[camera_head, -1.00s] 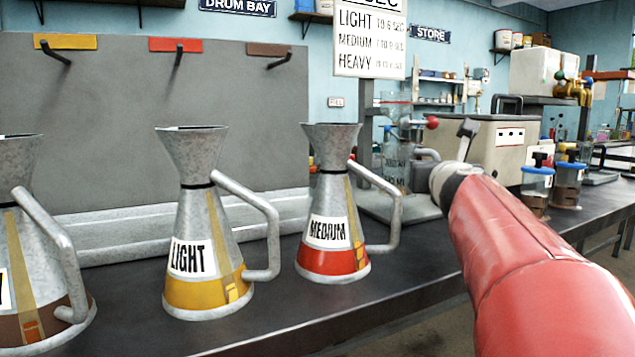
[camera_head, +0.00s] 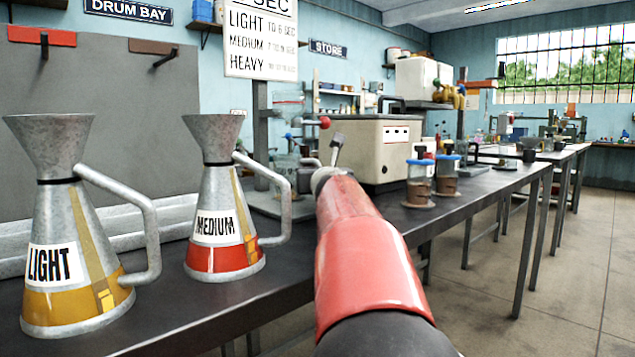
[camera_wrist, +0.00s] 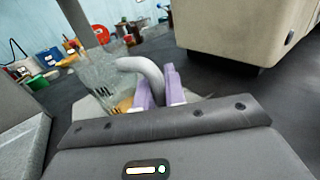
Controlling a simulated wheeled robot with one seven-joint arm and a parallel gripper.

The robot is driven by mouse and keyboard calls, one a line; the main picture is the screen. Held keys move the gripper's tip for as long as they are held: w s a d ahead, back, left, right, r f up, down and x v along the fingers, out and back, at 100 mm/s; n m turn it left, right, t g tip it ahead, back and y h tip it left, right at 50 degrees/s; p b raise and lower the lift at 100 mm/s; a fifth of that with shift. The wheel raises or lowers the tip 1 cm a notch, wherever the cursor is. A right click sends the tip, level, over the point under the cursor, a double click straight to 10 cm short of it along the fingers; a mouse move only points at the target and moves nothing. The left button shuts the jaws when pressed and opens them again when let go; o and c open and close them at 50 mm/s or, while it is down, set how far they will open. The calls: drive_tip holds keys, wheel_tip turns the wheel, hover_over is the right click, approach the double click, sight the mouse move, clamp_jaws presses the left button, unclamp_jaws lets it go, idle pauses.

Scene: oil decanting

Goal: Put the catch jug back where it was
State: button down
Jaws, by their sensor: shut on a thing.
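The catch jug is a clear jug with dark markings (camera_wrist: 100,72) and a curved grey handle, with amber colour low in it in the wrist view. My gripper (camera_wrist: 160,90) has its purple fingers shut on that handle. In the head view the jug (camera_head: 284,165) is partly hidden behind the MEDIUM can's handle, and my red arm reaches to it from the right; the fingertips cannot be made out there. The jug is over the pale plate (camera_wrist: 85,107) of a stand; I cannot tell if it touches.
The MEDIUM can (camera_head: 216,205) and LIGHT can (camera_head: 70,230) stand on the dark bench to the left. A cream machine (camera_head: 375,150) is close right of the jug, with lidded jars (camera_head: 420,184) beyond.

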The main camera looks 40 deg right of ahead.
drive_tip(key=shift+f, duration=0.1)
drive_tip(key=c, duration=1.5)
unclamp_jaws()
drive_tip(key=shift+r, duration=0.4)
drive_tip(key=v, duration=1.1)
drive_tip(key=shift+s+a+f, duration=0.15)
drive_tip(key=shift+s+a, duration=0.15)
drive_tip(key=shift+s, duration=0.2)
